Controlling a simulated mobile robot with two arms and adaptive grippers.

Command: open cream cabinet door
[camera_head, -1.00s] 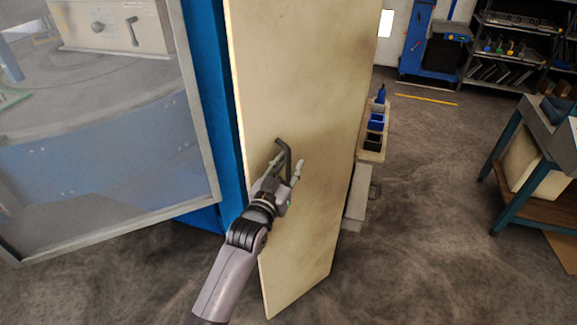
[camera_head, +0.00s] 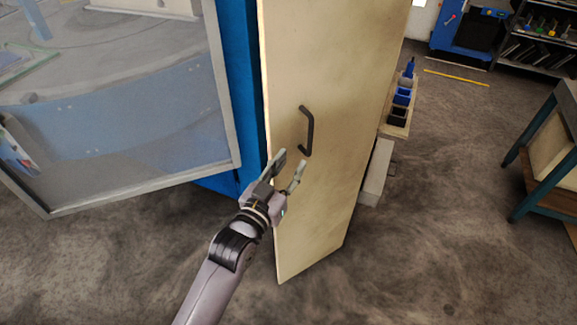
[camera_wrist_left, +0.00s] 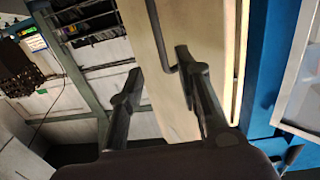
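The cream cabinet door (camera_head: 335,85) is a tall flat panel in the middle of the head view. Its dark bar handle (camera_head: 308,130) sits about halfway up the visible panel. My left gripper (camera_head: 291,158) is open and empty, just below and to the left of the handle, in front of the door. In the left wrist view, the open fingers (camera_wrist_left: 158,62) show with the cream door (camera_wrist_left: 205,35) behind the right finger. The handle (camera_wrist_left: 158,35) shows there as a dark bar between the fingers, its lower end near the right fingertip. My right gripper is not in view.
A blue machine with a framed clear panel (camera_head: 120,120) stands close on the left. A low shelf with blue and black bins (camera_head: 400,100) is right of the door. A workbench (camera_head: 545,140) stands at far right. The floor between is clear.

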